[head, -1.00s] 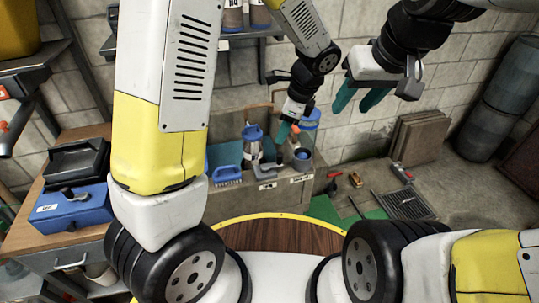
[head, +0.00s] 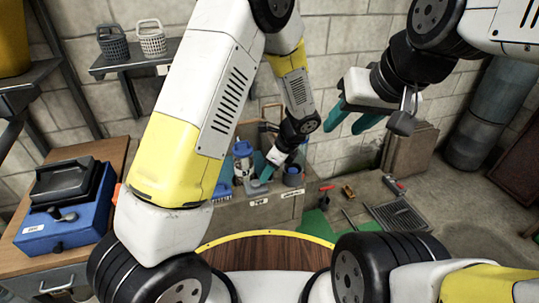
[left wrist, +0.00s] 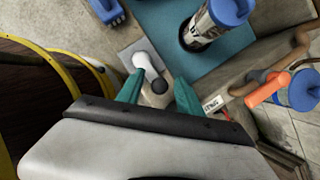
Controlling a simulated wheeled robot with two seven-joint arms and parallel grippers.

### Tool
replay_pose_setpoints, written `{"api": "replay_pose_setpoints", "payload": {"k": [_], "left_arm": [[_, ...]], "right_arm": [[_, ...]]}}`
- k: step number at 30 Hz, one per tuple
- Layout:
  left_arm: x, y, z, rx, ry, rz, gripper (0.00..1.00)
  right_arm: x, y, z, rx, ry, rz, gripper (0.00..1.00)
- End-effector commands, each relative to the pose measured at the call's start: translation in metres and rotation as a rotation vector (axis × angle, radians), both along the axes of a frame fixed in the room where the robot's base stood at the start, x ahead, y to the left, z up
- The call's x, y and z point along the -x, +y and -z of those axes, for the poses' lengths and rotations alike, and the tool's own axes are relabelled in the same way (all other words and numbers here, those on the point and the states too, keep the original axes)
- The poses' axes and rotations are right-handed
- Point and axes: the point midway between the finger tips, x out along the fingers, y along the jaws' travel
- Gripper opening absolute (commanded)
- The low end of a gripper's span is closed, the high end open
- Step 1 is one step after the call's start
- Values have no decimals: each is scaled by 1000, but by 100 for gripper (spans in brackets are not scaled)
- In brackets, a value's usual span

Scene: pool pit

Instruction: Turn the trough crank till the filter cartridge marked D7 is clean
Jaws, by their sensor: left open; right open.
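A pale crank-like arm (left wrist: 146,64) with a dark knob (left wrist: 160,86) sits on a grey plate in the left wrist view. My left gripper (left wrist: 160,92) is open, its teal fingers on either side of the knob; contact is not clear. In the head view my left gripper (head: 268,170) is low over the ledge, hiding the crank. My right gripper (head: 352,118) is open and empty, high at right.
A second blue-topped vessel (head: 292,176) stands right of the left gripper, near an orange handle (left wrist: 266,90). A blue case (head: 65,215) is on the left bench. Tools and a floor grate (head: 398,217) lie right.

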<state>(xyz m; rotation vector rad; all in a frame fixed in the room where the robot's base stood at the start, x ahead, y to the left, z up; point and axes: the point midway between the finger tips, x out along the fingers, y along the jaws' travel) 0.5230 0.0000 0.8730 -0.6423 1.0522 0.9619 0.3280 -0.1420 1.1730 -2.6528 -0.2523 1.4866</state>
Motion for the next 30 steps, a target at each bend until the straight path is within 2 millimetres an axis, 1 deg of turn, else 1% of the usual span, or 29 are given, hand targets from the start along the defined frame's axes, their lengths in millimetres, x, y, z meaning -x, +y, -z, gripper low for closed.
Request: {"api": "replay_pose_setpoints", "payload": {"k": [5,6,11,12,13,23,30], "left_arm": [[0,0,0,0,0,0,43],[0,0,0,0,0,0,41],[0,0,0,0,0,-1,10],[0,0,0,0,0,-1,2],[0,0,0,0,0,-1,0],[-1,0,0,0,-1,-26,0],[-7,2,0,1,0,-140,0]], "right_arm": [[0,0,0,0,0,0,43],[0,0,0,0,0,0,43],[0,0,0,0,0,0,43],[0,0,0,0,0,0,43],[0,0,0,0,0,0,43],[0,0,0,0,0,0,43],[0,0,0,0,0,0,43]]}}
